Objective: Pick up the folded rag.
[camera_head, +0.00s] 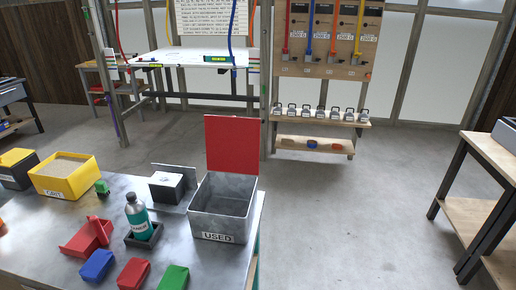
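I cannot pick out a folded rag for certain. On the metal table at the lower left, a blue block-like piece (97,265), a red one (134,273) and a green one (173,278) lie along the front; I cannot tell if any is cloth. A small white-topped box with a dark front (170,187) stands behind them. A grey metal bin (223,212) labelled USED stands at the table's right end with its red lid (231,144) raised; the inside that shows looks empty. Neither of my grippers is in view.
A teal bottle (138,219) stands in a dark tray beside a red holder (87,237). A yellow sand-filled box (65,176) and a small green piece (102,188) sit behind. Open floor (340,220) lies right of the table, up to a wooden-shelved bench (480,215).

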